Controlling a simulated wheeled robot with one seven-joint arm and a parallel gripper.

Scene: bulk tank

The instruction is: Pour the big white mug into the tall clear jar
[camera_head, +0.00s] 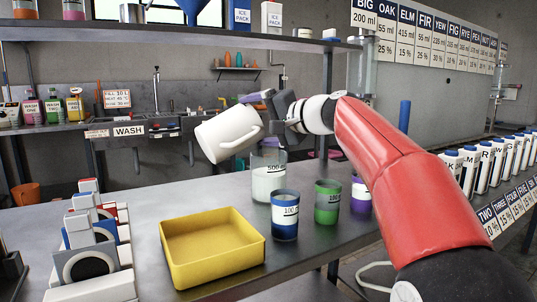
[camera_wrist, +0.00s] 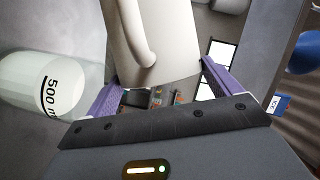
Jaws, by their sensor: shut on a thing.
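The big white mug (camera_head: 226,136) is held in the air by my gripper (camera_head: 266,110), strongly tilted, with its handle on the near side. In the wrist view the mug (camera_wrist: 165,40) fills the space between the purple fingers of my gripper (camera_wrist: 160,85). The tall clear jar (camera_head: 268,172), marked 500, stands upright on the bench below and slightly right of the mug. It holds whitish contents in its lower part. The jar also shows in the wrist view (camera_wrist: 40,85), left of the fingers. No stream is visible between mug and jar; the mug's inside is hidden.
A blue cup (camera_head: 285,215), a green cup (camera_head: 327,202) and a purple cup (camera_head: 361,195) stand close to the jar's right. A yellow tray (camera_head: 212,280) lies in front. Blocky devices (camera_head: 95,245) stand at left. A shelf (camera_head: 200,37) crosses above the bench.

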